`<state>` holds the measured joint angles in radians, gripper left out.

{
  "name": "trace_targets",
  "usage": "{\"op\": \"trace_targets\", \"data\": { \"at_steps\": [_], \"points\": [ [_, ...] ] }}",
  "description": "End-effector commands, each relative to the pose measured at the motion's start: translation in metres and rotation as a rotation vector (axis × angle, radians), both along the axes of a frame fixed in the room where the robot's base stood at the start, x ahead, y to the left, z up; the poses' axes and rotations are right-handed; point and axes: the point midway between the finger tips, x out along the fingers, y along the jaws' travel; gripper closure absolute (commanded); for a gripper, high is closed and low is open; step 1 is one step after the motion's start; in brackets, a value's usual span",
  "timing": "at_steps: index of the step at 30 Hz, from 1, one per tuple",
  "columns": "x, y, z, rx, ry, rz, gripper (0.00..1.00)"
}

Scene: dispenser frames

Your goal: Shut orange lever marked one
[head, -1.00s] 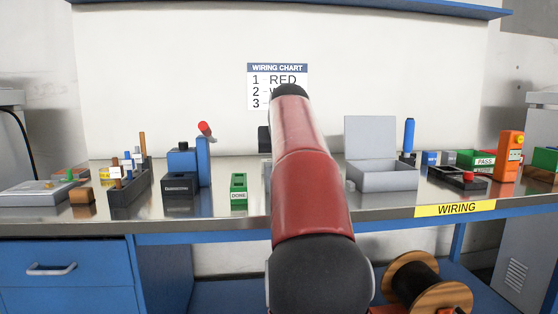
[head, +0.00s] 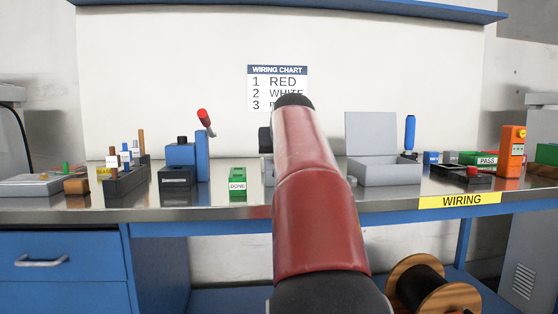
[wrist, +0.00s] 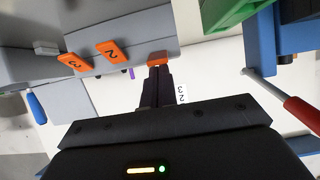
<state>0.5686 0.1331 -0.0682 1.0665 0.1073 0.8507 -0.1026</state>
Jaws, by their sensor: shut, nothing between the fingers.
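In the wrist view, three orange levers sit on a grey box (wrist: 125,22). The lever marked 3 (wrist: 75,64) and the lever marked 2 (wrist: 112,53) show their numbers. The third orange lever (wrist: 157,58) shows only as a short, edge-on piece with no readable number. My gripper (wrist: 158,70) is shut and empty, its fingertips right at this third lever; I cannot tell whether they touch it. In the head view my red arm hides the gripper and the levers.
In the wrist view, a red-handled lever (wrist: 300,115) and a blue-handled tool (wrist: 37,108) flank the grey box. In the head view, the bench holds a green DONE block (head: 237,178), an open grey case (head: 385,172) and an orange device (head: 511,150). The wiring chart (head: 278,75) hangs behind.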

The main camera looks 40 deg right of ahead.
Motion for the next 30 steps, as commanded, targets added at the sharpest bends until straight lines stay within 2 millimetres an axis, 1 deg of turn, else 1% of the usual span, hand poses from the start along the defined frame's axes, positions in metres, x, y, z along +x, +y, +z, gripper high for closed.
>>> {"op": "trace_targets", "data": {
  "at_steps": [1,4,11,20,30],
  "points": [
    [-0.002,0.002,-0.013,-0.017,-0.029,0.001,1.0],
    [-0.005,0.003,-0.018,-0.062,-0.103,0.0,1.0],
    [-0.008,0.006,-0.024,-0.062,-0.102,0.001,1.0],
    [-0.008,0.005,-0.021,-0.062,-0.101,0.0,1.0],
    [-0.008,0.005,-0.006,-0.062,-0.101,0.0,1.0]
  ]
}}
